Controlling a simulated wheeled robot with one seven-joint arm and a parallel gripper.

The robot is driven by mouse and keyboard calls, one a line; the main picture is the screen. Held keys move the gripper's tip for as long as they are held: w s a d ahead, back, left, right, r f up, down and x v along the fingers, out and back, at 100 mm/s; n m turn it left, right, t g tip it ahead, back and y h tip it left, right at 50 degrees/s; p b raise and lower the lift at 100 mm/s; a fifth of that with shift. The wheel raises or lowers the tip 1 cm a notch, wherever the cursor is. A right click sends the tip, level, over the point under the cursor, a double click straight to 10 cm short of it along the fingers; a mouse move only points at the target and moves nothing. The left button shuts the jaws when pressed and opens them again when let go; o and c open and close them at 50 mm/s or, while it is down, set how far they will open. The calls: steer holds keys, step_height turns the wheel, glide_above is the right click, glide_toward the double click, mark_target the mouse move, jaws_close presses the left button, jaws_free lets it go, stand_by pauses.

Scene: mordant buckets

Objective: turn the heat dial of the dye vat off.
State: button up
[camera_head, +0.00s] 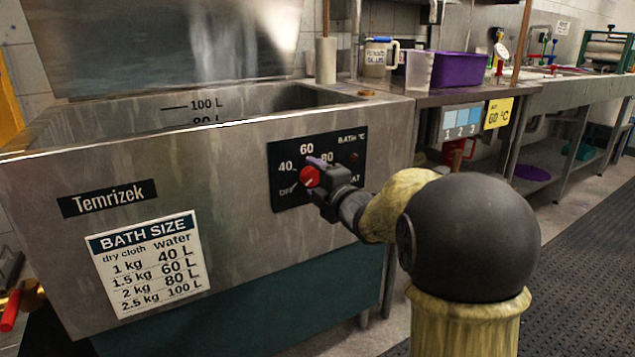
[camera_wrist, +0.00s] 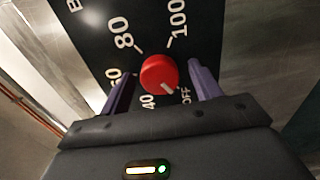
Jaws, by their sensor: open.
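The dye vat (camera_head: 230,165) is a large steel tub with a black dial panel (camera_head: 345,150) on its front. The red heat dial (camera_head: 309,176) sits on that panel, inside a ring of marks from OFF to 100. In the wrist view the dial (camera_wrist: 157,70) shows a white pointer line towards the gap between 40 and OFF, seemingly nearer OFF; I cannot tell if it is exactly on OFF. My gripper (camera_head: 318,172) is at the panel in the head view. In the wrist view its purple fingers (camera_wrist: 162,86) are open, one either side of the dial, with visible gaps.
A bath size chart (camera_head: 148,264) and a Temrizek plate (camera_head: 108,198) are on the vat's front. A counter (camera_head: 440,97) with a purple tub (camera_head: 460,68) and a jug (camera_head: 376,57) runs along the right. The dark floor mat (camera_head: 575,270) at the right is clear.

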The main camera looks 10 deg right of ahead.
steer(key=shift+s, duration=0.1)
steer(key=p+v, duration=0.4)
steer(key=v, duration=1.3)
steer(key=shift+p, duration=0.35)
steer(key=shift+s, duration=0.1)
steer(key=s+a+f+m+g+h+p, duration=0.35)
steer(key=s+m+g+p, duration=0.35)
steer(key=m, duration=0.4)
steer(key=s+a+f+m+g+h+p, duration=0.2)
steer(key=s+f+m+g+p, duration=0.35)
steer(key=m, duration=0.55)
step_height(320, 180, up, 39)
steer(key=g+p, duration=0.2)
steer(key=p, duration=3.7)
steer(key=shift+s+r, duration=0.2)
steer(key=shift+s, duration=0.25)
